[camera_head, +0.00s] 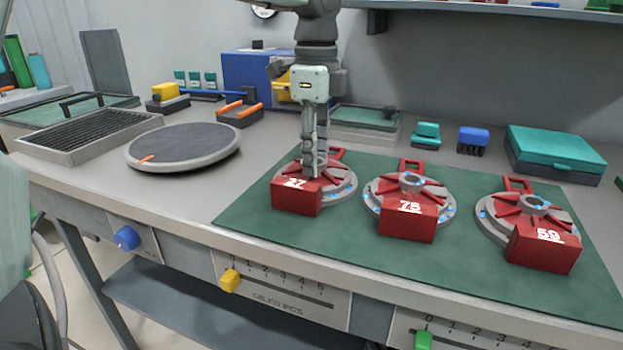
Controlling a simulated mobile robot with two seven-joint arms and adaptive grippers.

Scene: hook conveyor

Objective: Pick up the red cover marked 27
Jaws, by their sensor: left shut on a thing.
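The red cover marked 27 (297,198) lies on the green mat (400,260), the leftmost of three red covers with grey round bodies. My left gripper (315,172) points straight down over its middle and is shut on the cover's central part, which the fingers mostly hide. The cover sits level and appears to rest on the mat. My right gripper is not in view.
The red covers marked 75 (407,222) and 59 (543,248) stand to the right on the mat. A round dark turntable (184,146) and a grated tray (85,136) are at left. A blue box (248,75) and a teal case (555,150) stand behind.

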